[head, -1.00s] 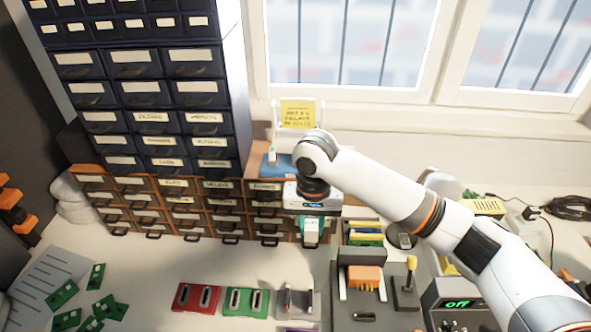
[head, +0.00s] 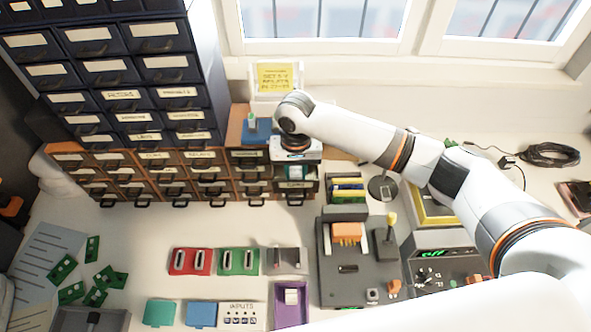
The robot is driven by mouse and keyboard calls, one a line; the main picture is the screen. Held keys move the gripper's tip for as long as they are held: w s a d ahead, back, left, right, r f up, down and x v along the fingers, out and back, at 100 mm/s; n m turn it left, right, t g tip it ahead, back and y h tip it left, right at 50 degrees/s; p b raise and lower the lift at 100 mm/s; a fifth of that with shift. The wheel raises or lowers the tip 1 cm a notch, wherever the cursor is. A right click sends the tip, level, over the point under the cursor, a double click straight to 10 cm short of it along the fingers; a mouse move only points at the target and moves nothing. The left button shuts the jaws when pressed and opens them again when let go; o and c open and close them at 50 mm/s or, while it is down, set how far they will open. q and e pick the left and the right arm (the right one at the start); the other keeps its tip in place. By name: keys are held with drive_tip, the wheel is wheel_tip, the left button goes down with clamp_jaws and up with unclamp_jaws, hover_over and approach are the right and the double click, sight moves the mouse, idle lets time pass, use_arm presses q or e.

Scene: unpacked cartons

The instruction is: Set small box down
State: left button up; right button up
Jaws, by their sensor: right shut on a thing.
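My right gripper (head: 295,166) points down at the right end of the low brown drawer cabinet (head: 180,178). Its jaws are shut on a small pale box (head: 294,173), of which only a little shows below the white gripper body. The wrist and gripper body hide the rest. I cannot tell whether the box touches the cabinet or a drawer there. My left gripper is out of view.
A tall dark drawer cabinet (head: 120,75) stands at the left. In front lie a red holder (head: 191,261), a green holder (head: 239,261) and a purple tray (head: 291,303). A grey fixture (head: 345,270) stands right of them. White bench between cabinet and holders is clear.

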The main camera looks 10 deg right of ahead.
sight(295, 171)
drive_tip(key=shift+f, duration=0.55)
drive_tip(key=o, duration=1)
drive_tip(key=shift+f, duration=0.15)
wheel_tip(295, 171, up, 11)
drive_tip(key=b, duration=0.3)
drive_tip(key=shift+r, duration=0.7)
drive_tip(key=shift+f, duration=0.1)
